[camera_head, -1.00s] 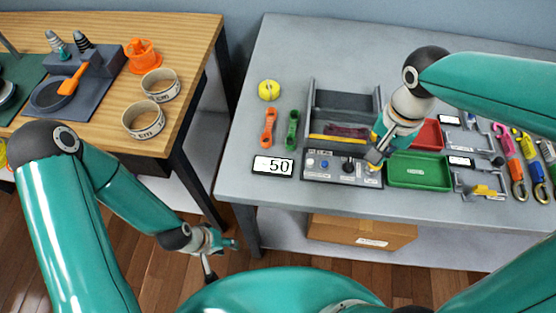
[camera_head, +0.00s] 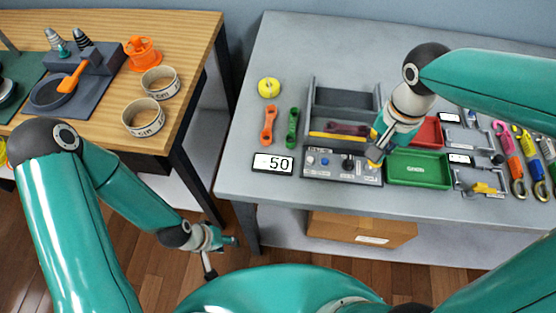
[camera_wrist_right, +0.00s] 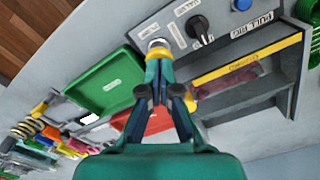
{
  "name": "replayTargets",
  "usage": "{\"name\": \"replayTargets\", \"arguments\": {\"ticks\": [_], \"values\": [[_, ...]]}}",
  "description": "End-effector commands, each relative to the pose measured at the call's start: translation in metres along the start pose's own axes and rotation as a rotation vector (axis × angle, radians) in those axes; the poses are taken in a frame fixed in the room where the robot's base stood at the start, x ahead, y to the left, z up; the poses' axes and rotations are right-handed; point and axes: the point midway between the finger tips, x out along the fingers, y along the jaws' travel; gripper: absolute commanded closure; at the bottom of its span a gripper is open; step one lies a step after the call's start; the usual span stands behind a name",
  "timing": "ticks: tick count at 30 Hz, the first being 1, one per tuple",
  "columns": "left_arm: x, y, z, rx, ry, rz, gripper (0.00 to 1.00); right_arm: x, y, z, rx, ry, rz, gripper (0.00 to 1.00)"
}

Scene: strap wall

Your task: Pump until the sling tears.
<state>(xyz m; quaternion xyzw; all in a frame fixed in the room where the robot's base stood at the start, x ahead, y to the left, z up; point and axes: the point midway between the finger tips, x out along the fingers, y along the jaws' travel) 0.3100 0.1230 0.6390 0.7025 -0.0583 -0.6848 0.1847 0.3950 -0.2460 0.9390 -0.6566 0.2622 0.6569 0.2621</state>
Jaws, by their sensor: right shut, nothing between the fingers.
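A grey test bed (camera_head: 312,100) on the grey table holds a dark red sling (camera_head: 347,129), partly behind a yellow bar (camera_head: 330,136). The bar also shows in the right wrist view (camera_wrist_right: 222,72). In front is a control panel (camera_head: 335,172) with a blue button, a black knob (camera_wrist_right: 199,27) and a silver round button (camera_wrist_right: 158,43). My right gripper (camera_wrist_right: 160,52) is shut and empty, its tips at the silver button; whether they touch it I cannot tell. A display (camera_head: 273,163) reads 50. My left gripper (camera_head: 222,253) hangs open and empty between the tables.
A green tray (camera_head: 418,168) and a red tray (camera_head: 428,133) stand right of the panel. Colourful slings with hooks (camera_head: 508,150) lie farther right. An orange and a green link (camera_head: 292,128) and a yellow roll (camera_head: 269,87) lie left of the bed.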

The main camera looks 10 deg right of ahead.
Motion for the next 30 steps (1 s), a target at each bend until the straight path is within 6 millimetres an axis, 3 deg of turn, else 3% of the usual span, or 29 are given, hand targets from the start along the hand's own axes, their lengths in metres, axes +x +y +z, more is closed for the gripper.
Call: {"name": "replayTargets", "arguments": {"ticks": [8, 21, 30], "values": [[0.003, -0.001, 0.000, 0.000, 0.000, 0.000, 0.60, 0.004, 0.000, 0.000, 0.000, 0.000, 0.000, 1.00], [0.021, -0.008, 0.000, 0.000, 0.000, 0.000, 0.60, 0.026, 0.000, 0.000, 0.000, -0.001, 0.001, 1.00], [0.017, -0.006, 0.000, 0.000, 0.000, 0.000, 0.60, 0.021, 0.000, 0.000, 0.000, -0.001, 0.001, 1.00]]}}
